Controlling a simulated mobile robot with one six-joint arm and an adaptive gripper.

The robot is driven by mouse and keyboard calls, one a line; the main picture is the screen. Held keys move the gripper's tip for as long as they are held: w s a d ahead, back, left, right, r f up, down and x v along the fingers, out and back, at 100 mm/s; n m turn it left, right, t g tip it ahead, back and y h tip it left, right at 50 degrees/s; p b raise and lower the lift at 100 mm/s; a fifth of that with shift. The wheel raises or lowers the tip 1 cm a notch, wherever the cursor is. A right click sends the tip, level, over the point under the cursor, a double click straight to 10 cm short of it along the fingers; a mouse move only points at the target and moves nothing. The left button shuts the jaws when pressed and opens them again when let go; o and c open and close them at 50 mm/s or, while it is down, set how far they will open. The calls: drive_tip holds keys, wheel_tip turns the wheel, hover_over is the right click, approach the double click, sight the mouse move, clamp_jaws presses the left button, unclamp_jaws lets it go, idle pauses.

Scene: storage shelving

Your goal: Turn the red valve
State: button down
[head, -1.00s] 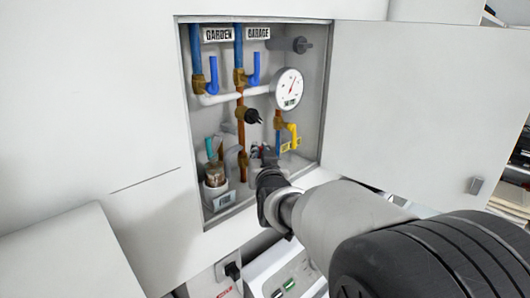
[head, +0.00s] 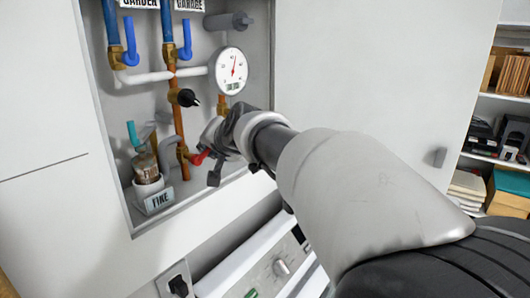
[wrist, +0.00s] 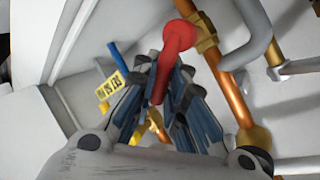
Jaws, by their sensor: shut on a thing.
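The red valve (head: 200,158) sits low on a copper pipe inside the open wall cabinet. Only part of its handle shows beside my gripper in the head view. In the wrist view the red valve handle (wrist: 178,42) runs from a brass fitting down between my fingers. My gripper (wrist: 162,85) is shut on this handle, with a finger on either side of it. In the head view my gripper (head: 212,160) reaches into the cabinet from the right and hides part of the lower pipework.
Blue-handled valves (head: 130,42) and a round gauge (head: 230,69) are above. A black knob (head: 186,97) is just above my gripper.

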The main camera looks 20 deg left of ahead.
drive_tip(key=shift+w+d+f+m+g+p, duration=0.1)
drive_tip(key=shift+w+f+m+g+p, duration=0.15)
drive_tip(key=shift+m+g+p, duration=0.3)
drive_tip(key=shift+w+d+f+m+g+p, duration=0.15)
drive_tip(key=shift+f+m+g+p, duration=0.25)
drive_tip(key=shift+m+g, duration=0.2)
drive_tip(key=shift+w+a+f+m+g+y+p, duration=0.1)
drive_tip(key=shift+f+m+g+y+p, duration=0.1)
drive_tip(key=shift+f+m+g+p, duration=0.4)
drive_tip(key=shift+f+m+g+y+p, duration=0.2)
drive_tip(key=shift+m+g+p, duration=0.15)
drive_tip(key=shift+g+p, duration=0.4)
drive_tip(key=c, duration=1.6)
unclamp_jaws()
drive_tip(key=shift+c, duration=0.2)
drive_tip(key=v, duration=1.2)
